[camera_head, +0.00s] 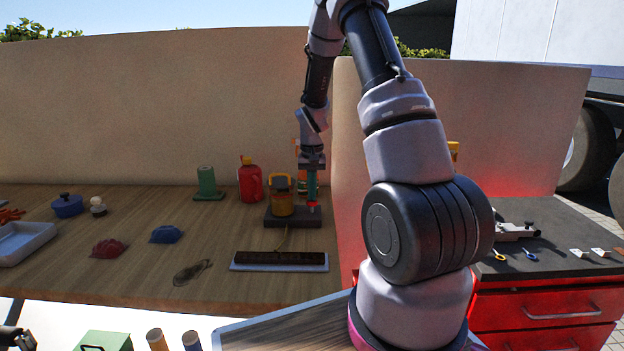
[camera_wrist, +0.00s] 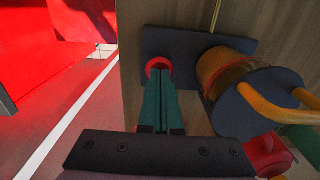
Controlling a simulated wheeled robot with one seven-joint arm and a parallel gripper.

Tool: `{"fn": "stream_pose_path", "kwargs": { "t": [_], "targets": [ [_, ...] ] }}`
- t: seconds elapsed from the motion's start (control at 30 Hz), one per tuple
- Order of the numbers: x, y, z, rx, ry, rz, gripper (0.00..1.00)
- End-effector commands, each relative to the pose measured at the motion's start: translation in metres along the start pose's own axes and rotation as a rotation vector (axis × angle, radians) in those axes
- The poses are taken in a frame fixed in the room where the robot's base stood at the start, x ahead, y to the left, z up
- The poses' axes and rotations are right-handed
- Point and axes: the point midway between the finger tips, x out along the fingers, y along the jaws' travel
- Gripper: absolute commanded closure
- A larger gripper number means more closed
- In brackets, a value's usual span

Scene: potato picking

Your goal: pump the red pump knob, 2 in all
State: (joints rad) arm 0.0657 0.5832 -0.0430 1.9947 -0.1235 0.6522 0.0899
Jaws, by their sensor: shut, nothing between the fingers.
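The red pump knob (camera_wrist: 158,65) sits on a dark base plate (camera_wrist: 181,42), beside an orange lantern-like body with a yellow handle (camera_wrist: 228,68). In the head view the knob (camera_head: 313,204) shows as a small bit of red at the right side of the dark base (camera_head: 292,222), with the orange body (camera_head: 282,202) to its left. My gripper (camera_wrist: 160,78) is shut and empty, with its green fingers pointing down at the knob. The fingertips cover part of the knob; they look at or just above it, and I cannot tell whether they touch.
A red canister (camera_head: 250,181) and a green stand (camera_head: 207,184) are behind to the left. A dark brush-like block (camera_head: 281,258) lies in front of the base. A blue pot (camera_head: 67,206) and red and blue lumps are farther left. A wall stands behind the table.

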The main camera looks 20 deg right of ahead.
Motion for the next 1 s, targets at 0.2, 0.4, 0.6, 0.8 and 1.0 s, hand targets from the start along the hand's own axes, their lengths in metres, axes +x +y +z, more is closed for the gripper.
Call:
{"fn": "stream_pose_path", "kwargs": {
  "t": [0.2, 0.4, 0.6, 0.8, 1.0],
  "targets": [
    [-0.032, -0.002, 0.000, 0.001, 0.004, -0.001, 1.00],
    [-0.080, -0.003, -0.001, 0.001, 0.006, -0.002, 1.00],
    [-0.119, -0.002, 0.000, 0.000, 0.005, -0.002, 1.00],
    [-0.137, -0.002, 0.000, 0.001, 0.003, -0.001, 1.00],
    [-0.139, -0.002, 0.000, 0.001, 0.001, -0.001, 1.00]
  ]
}}
